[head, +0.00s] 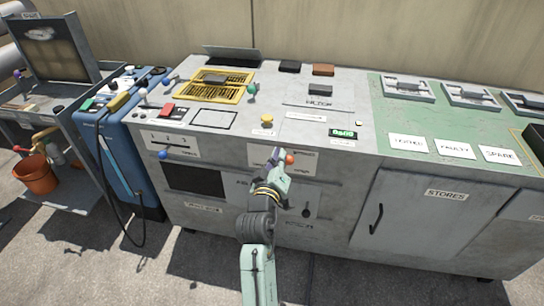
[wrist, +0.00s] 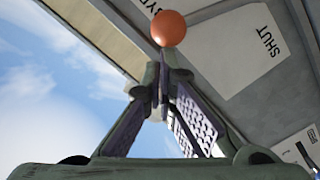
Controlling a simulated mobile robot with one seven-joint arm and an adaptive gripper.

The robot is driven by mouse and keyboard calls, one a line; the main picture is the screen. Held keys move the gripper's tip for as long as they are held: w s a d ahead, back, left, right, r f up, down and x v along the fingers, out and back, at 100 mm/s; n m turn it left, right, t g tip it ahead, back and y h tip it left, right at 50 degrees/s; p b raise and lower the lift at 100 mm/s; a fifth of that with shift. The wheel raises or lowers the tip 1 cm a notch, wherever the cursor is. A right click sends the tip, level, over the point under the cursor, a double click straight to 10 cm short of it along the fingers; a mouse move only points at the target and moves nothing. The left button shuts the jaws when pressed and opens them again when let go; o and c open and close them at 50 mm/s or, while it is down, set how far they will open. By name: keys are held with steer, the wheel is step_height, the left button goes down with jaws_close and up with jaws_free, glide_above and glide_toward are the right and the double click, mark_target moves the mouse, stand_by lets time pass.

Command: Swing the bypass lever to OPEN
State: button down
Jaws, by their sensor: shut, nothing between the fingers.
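The bypass lever's orange ball knob (head: 290,159) stands out from the front of the grey bench, in front of a white label plate (head: 258,150). In the wrist view the orange knob (wrist: 168,28) shows just beyond the fingertips. The label plate (wrist: 262,45) there reads SHUT, with part of another word cut off at the top. My gripper (head: 276,154) is at the plate, just left of the knob. In the wrist view my gripper (wrist: 165,76) is shut and empty, its tips together below the knob. Whether they touch the lever is unclear; its shaft is mostly hidden.
A blue-knobbed lever (head: 163,154) is further left on the same front. A dark opening (head: 194,178) and a small black handle (head: 306,212) lie below. The bench top holds a yellow tray (head: 240,97) and a green-knobbed lever (head: 252,89). A STORES cabinet (head: 425,225) stands right.

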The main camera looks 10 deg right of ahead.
steer(key=shift+s+d+f+m, duration=0.2)
steer(key=shift+d+m, duration=0.4)
stand_by(0.3)
